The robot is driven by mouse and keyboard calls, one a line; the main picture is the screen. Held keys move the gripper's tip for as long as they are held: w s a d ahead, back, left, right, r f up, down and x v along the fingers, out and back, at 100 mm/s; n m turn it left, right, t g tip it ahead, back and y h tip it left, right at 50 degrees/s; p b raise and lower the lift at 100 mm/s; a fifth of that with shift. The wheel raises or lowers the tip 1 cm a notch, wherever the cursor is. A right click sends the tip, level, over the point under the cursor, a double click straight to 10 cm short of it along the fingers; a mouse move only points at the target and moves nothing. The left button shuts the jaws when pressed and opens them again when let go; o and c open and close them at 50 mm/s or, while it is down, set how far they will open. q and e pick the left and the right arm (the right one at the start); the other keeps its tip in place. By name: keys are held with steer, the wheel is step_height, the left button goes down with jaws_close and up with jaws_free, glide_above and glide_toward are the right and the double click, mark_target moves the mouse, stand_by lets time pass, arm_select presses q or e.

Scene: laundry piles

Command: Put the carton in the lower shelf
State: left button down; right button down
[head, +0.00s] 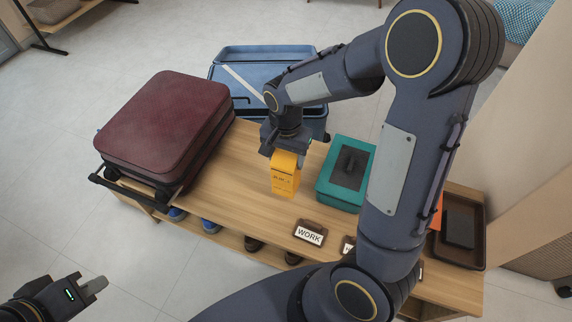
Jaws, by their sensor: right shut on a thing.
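The carton (285,180) is a small yellow-orange box with dark print. My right gripper (287,153) points down over the bench and is shut on the carton's top. The carton is upright; I cannot tell whether its base touches the bench top. My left gripper (95,288) is at the lower left, over the floor and away from the bench; its fingers look close together, but their gap is unclear. The lower shelf (228,233) shows only as a strip under the bench's front edge, with shoes on it; most of it is hidden.
A maroon suitcase (165,125) lies on the bench's left end. A blue suitcase (262,60) is behind the bench. A teal box (345,172) stands right of the carton. A "WORK" sign (309,235) sits near the front edge. A brown tray (471,258) is at the right end.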

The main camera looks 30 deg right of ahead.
steer(key=shift+w+d+f, duration=0.25)
steer(key=shift+w+f, duration=0.35)
steer(key=shift+f, duration=0.2)
steer(key=f, duration=0.1)
steer(key=f+b, duration=0.1)
steer(key=f, duration=0.1)
steer(key=shift+w+d+f, duration=0.1)
steer(key=shift+w+f, duration=0.15)
steer(key=shift+f+b, duration=0.2)
steer(key=shift+b, duration=0.15)
steer(key=shift+c, duration=2.1)
jaws_free()
